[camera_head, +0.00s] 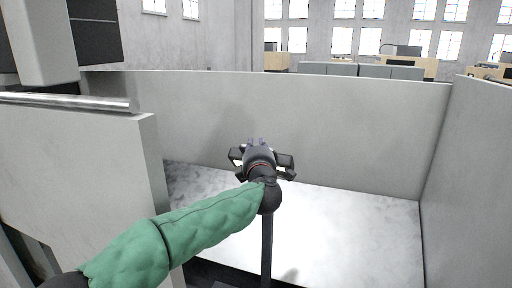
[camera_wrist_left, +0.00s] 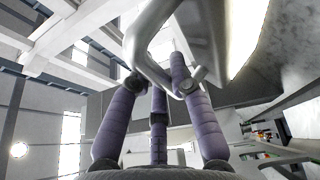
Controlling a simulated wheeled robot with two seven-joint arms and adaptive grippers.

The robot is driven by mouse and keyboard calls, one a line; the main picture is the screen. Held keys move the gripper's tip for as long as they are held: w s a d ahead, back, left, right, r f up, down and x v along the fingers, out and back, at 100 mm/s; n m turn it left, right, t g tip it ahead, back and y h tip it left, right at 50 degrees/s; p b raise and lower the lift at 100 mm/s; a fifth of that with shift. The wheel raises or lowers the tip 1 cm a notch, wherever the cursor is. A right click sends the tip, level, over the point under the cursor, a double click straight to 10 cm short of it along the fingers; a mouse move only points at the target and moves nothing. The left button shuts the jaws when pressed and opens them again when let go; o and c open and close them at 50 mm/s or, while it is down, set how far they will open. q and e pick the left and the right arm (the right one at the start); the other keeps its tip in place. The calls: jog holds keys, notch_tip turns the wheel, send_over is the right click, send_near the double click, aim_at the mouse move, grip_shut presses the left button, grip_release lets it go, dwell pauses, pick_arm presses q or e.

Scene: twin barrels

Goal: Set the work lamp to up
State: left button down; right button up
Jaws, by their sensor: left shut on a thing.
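A thin dark post runs down below the wrist. The left wrist view shows the three purple fingers of the gripper (camera_wrist_left: 160,75) closed at a bent grey bar like a handle (camera_wrist_left: 148,45). Beside it is a grey body with a bright white face. The exact tilt is unclear. My right gripper is out of view.
Grey partition walls (camera_head: 300,115) enclose the space at the back and right. A nearer grey panel (camera_head: 80,180) with a metal rail on top stands at left, close to my arm. The pale floor (camera_head: 350,230) is brightly lit and clear on the right.

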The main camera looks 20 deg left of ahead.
pick_arm(q)
jog(key=c, duration=1.4)
grip_release()
jog(key=shift+r, duration=0.25)
jog(key=o, duration=0.3)
jog(key=shift+w+f, duration=0.1)
jog(key=shift+f, duration=0.05)
jog(key=r+v, duration=0.1)
jog(key=v, duration=1.1)
jog(key=shift+f, duration=0.4)
